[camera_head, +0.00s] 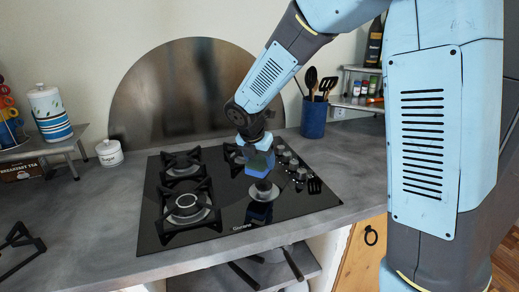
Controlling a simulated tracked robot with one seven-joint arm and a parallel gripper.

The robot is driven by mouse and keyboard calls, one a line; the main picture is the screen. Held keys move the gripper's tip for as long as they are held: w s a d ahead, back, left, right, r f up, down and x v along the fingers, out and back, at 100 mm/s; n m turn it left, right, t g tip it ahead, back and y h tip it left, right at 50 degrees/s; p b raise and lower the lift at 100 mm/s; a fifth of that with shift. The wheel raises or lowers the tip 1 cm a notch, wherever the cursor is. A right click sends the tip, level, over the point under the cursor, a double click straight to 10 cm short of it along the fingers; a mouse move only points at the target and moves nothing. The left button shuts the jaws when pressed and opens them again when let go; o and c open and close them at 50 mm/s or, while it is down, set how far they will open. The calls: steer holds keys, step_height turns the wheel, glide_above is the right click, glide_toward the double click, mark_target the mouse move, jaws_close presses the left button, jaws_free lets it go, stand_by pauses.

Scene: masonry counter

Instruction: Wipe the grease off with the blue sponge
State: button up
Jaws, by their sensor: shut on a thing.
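My gripper (256,144) hangs down over the right half of the black cooktop (230,230). It is shut on the blue sponge (260,164), which is held above the glass just behind the front right burner (264,190). A blue reflection shows in the glass in front of that burner. I cannot tell from this view whether the sponge touches the surface. No grease patch can be made out; the gripper and sponge hide part of the glass behind them.
Pan supports stand over the left burners (187,207). Control knobs (293,165) line the right side. A blue utensil pot (314,118) stands at the back right, a white canister (109,152) at the back left. A loose black pan support (20,240) lies on the left counter.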

steer(key=shift+w+d+r, duration=0.1)
steer(key=shift+r, duration=1.65)
